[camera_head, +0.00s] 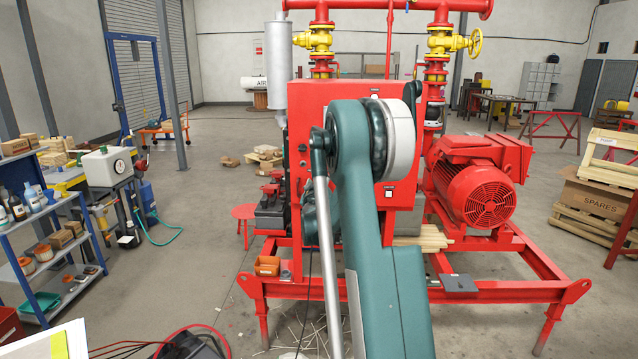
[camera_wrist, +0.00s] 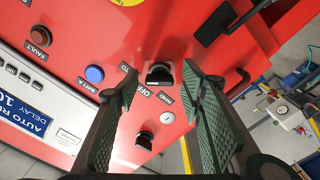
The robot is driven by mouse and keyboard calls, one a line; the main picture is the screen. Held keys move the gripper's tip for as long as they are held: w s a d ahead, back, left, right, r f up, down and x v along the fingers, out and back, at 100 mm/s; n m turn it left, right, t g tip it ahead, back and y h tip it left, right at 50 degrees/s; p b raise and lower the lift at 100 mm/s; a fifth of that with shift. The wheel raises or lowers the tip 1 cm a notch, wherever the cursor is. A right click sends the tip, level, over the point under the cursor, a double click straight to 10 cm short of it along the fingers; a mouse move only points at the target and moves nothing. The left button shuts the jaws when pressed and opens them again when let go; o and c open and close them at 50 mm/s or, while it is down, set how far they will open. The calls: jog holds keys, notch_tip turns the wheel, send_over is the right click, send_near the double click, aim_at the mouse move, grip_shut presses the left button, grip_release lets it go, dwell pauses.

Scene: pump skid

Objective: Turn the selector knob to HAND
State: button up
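In the wrist view a black selector knob (camera_wrist: 159,75) sits on the red panel (camera_wrist: 115,30) of the pump cabinet. OFF and HAND labels are beside it; another label is only partly readable. Which label the knob points at is too small to tell. My gripper (camera_wrist: 160,70) is open, with one green ridged finger on each side of the knob and gaps between pads and knob. No contact shows. In the head view the red cabinet (camera_head: 342,92) stands on the skid; my arm hides the knob and gripper.
In the wrist view a second black knob (camera_wrist: 145,139) sits between the fingers, nearer the palm. In the head view a red motor (camera_head: 478,190) stands right of the cabinet.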

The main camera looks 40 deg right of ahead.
jog(key=shift+w+d, duration=0.1)
jog(key=shift+d, duration=0.05)
jog(key=c, duration=0.9)
jog(key=shift+n, duration=0.4)
jog(key=n+b, duration=0.3)
jog(key=n, duration=1.6)
